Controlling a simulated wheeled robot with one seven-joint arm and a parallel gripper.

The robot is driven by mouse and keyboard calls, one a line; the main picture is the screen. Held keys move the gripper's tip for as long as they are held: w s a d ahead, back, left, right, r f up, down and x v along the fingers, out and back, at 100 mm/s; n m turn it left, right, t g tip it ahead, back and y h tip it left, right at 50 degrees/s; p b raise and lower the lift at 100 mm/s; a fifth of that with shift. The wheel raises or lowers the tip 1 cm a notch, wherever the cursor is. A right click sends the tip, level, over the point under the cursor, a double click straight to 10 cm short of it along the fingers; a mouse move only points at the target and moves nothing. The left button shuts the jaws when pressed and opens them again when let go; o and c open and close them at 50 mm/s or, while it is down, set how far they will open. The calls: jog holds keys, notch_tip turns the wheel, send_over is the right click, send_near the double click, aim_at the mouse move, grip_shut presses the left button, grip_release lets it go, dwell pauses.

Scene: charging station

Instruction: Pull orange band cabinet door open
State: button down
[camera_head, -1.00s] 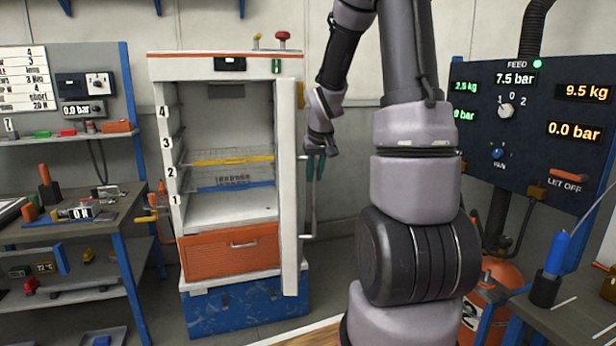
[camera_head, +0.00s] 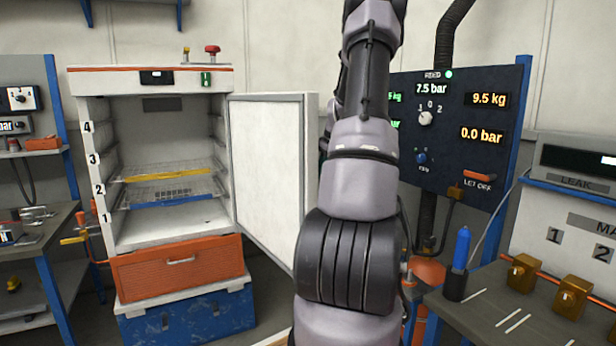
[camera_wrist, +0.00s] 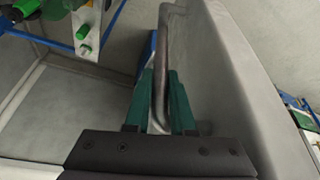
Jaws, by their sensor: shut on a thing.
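The white cabinet (camera_head: 152,251) with an orange band along its top stands at left in the head view. Its door (camera_head: 268,170) is swung wide open to the right, with the pale inner face showing. In the wrist view, the door (camera_wrist: 225,90) runs down the right side, with its grey bar handle (camera_wrist: 168,45) standing off it. My gripper (camera_wrist: 160,105) has its green fingers on either side of the bar and is shut on the handle. In the head view my arm and the door mostly hide the gripper and handle.
Inside the cabinet are wire shelves with a yellow front (camera_head: 168,174) and a blue front (camera_head: 172,201). An orange drawer (camera_head: 180,268) and blue base (camera_head: 190,315) are below. A gauge panel (camera_head: 455,120) and a bench (camera_head: 500,310) stand right of my arm.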

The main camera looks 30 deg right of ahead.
jog(key=shift+w+d, duration=0.15)
jog(key=shift+d, duration=0.6)
jog(key=c, duration=0.8)
grip_release()
jog(key=shift+o, duration=0.2)
jog(key=v, duration=1)
jog(key=shift+r, duration=0.35)
jog(key=shift+d, duration=0.1)
